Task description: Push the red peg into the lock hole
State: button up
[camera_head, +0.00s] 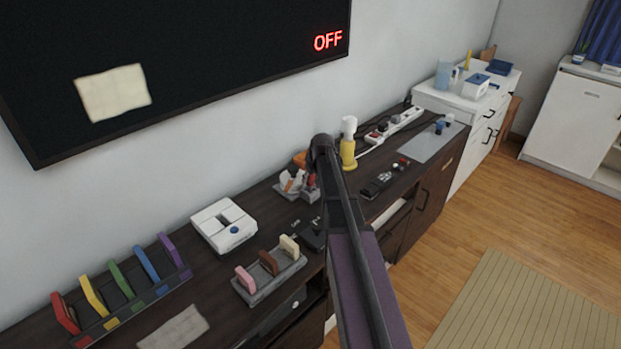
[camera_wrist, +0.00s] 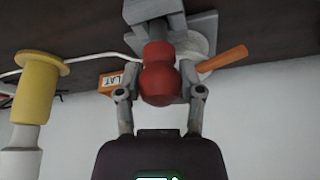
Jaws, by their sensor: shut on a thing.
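The red peg (camera_wrist: 158,80) has a rounded knob and stands between the two fingers of my gripper (camera_wrist: 160,66) in the wrist view. The fingers are shut on it. Its far end meets or overlaps a grey block (camera_wrist: 203,22) on the dark cabinet top; I cannot tell how deep it sits. The lock hole is hidden behind the peg and fingers. In the head view a bit of the red peg (camera_head: 311,181) shows just left of my arm, above a small grey block (camera_head: 309,196). My arm covers most of the gripper there.
A yellow and white bottle (camera_head: 348,148) stands close to the right of my arm; it also shows in the wrist view (camera_wrist: 36,88). An orange stick (camera_wrist: 222,58) lies near the block. A white box (camera_head: 223,226) and a grey rack (camera_head: 262,284) stand to the left.

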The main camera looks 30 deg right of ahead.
jog(key=shift+f+b, duration=1.3)
jog(key=shift+f, duration=0.1)
jog(key=o, duration=1.2)
jog(key=shift+r, duration=0.15)
notch_tip(320, 180, up, 10)
jog(key=p, duration=1)
jog(key=shift+r, duration=0.1)
jog(key=shift+a, duration=0.1)
dwell(0.4)
jog(key=s+a+g, duration=0.1)
jog(key=s+a, duration=0.6)
jog(key=s, duration=0.1)
jog(key=s+a+g+p, duration=0.1)
jog(key=s+a+g, duration=0.1)
jog(key=s+a, duration=0.6)
jog(key=s+a+g, duration=0.1)
jog(key=s+a, duration=0.7)
jog(key=s, duration=0.2)
jog(key=shift+f+m, duration=0.2)
jog(key=shift+m, duration=0.2)
jog(key=shift+w, duration=0.1)
